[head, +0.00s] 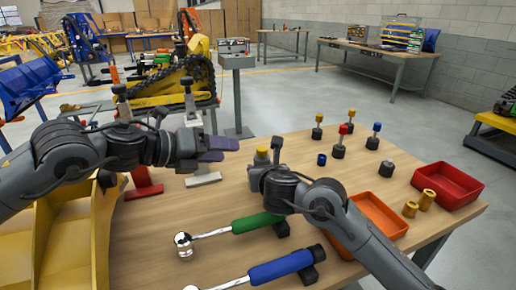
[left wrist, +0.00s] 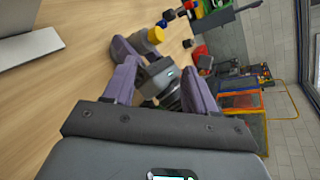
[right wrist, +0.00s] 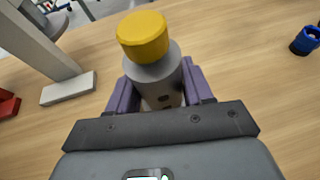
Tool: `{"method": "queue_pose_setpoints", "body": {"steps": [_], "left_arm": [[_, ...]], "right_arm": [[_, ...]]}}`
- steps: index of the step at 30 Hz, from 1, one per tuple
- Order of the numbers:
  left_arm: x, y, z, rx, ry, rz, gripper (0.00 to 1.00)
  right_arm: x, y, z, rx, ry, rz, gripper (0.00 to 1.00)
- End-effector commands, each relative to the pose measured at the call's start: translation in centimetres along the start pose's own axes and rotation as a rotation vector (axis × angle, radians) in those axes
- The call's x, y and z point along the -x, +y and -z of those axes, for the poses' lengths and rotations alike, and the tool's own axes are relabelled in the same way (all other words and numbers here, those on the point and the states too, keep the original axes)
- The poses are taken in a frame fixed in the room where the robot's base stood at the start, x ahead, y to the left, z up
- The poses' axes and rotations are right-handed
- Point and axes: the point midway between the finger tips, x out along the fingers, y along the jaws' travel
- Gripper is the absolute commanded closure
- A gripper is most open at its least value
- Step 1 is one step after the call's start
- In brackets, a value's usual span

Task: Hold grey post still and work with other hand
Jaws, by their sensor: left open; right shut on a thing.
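The grey post (right wrist: 155,78) stands on the wooden table with a yellow cap (right wrist: 143,36) on its top. My right gripper (right wrist: 160,88) is shut on the post, one finger on each side. In the head view the yellow cap (head: 262,156) shows just above my right gripper (head: 266,165), which hides most of the post. My left gripper (head: 222,148) is open and empty, above the table to the left of the post. In the left wrist view the yellow cap (left wrist: 155,34) and my right gripper appear beyond the open left fingers (left wrist: 158,75).
Posts with yellow (head: 317,125), red (head: 340,140) and blue (head: 374,136) tops stand farther back, near a blue ring (head: 321,159). An orange tray (head: 381,214), red tray (head: 447,184) and brass cylinders (head: 427,199) lie right. Green-handled (head: 257,222) and blue-handled (head: 280,266) tools lie in front.

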Motion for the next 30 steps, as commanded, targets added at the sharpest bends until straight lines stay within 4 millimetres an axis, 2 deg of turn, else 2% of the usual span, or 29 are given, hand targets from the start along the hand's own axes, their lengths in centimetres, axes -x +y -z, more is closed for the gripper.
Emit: {"method": "queue_pose_setpoints", "body": {"steps": [6, 15, 22, 30], "left_arm": [[-0.1, 0.1, 0.0, -0.429, 0.003, -0.001, 0.44], [-0.1, 0.3, -0.2, -0.807, 0.007, -0.011, 0.44], [-0.4, -0.2, -0.9, -0.824, 0.002, -0.028, 0.44], [-4.4, -0.1, -0.8, -0.823, 0.004, -0.027, 0.44]], "right_arm": [[0.0, 0.1, 0.0, 0.001, 0.0, -0.002, 1.0], [0.0, 0.1, 0.0, 0.001, 0.0, -0.002, 1.0], [0.0, 0.1, 0.0, 0.001, 0.0, -0.002, 1.0], [0.0, 0.1, 0.0, 0.001, 0.0, -0.002, 1.0]]}}
